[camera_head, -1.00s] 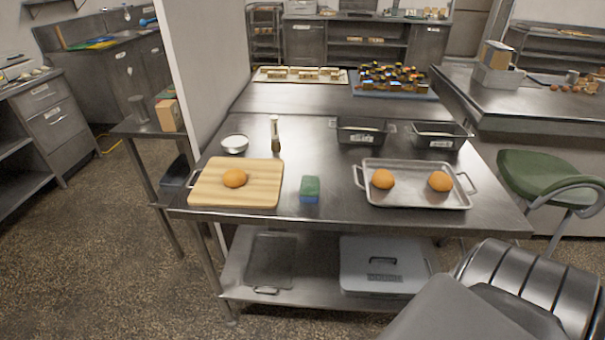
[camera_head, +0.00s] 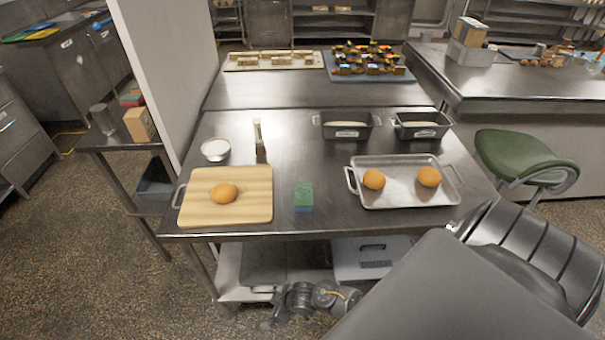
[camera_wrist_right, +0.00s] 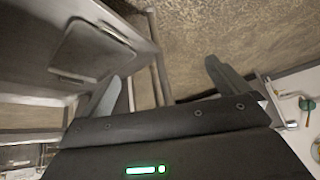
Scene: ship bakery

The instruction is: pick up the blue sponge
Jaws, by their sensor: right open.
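The sponge (camera_head: 303,197) lies on the steel table near its front edge, between the cutting board and the metal tray. Its top is green and its lower part is blue. My right gripper (camera_head: 272,319) is low in front of the table, below the tabletop and apart from the sponge; its fingers are small and unclear in the head view. In the right wrist view my right gripper (camera_wrist_right: 167,82) has its two fingers wide apart with nothing between them, and the sponge does not show. My left gripper is not in view.
A cutting board (camera_head: 249,211) with a bun is left of the sponge. A metal tray (camera_head: 400,197) with two buns is right. A bottle (camera_head: 259,138), a white bowl (camera_head: 215,149) and two loaf tins stand behind. The table's lower shelf (camera_head: 231,284) is close to my right gripper.

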